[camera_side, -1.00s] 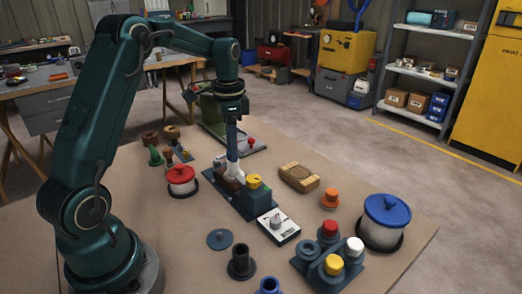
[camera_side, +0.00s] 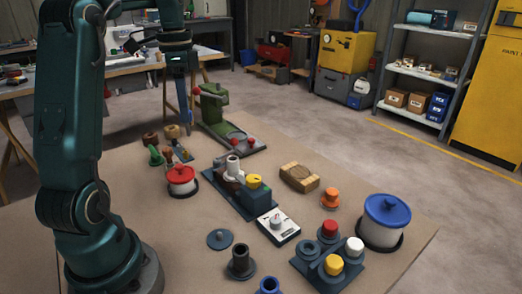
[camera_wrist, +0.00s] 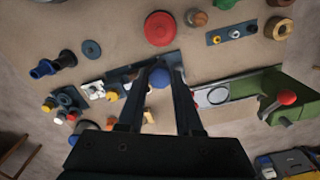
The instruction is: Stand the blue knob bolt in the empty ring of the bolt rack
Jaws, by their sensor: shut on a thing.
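My gripper (camera_wrist: 160,76) is shut on the blue knob bolt (camera_wrist: 159,78); its round blue top shows between the fingertips in the wrist view. In the side view my gripper (camera_side: 187,118) hangs high over the back left of the bench, and the bolt is hard to make out there. The bolt rack (camera_side: 317,279) stands at the front right of the bench, far from my gripper. It holds a red bolt (camera_side: 329,229), a white bolt (camera_side: 355,247) and a yellow bolt (camera_side: 333,265). Its left ring (camera_side: 307,250) looks empty.
A blue-lidded pot (camera_side: 384,222) stands right of the rack, an orange knob (camera_side: 330,197) behind it. A valve block with a white pipe (camera_side: 232,164), a white dial box (camera_side: 277,224), a dark flange (camera_side: 240,262) and a red-lidded pot (camera_side: 182,180) stand across the bench.

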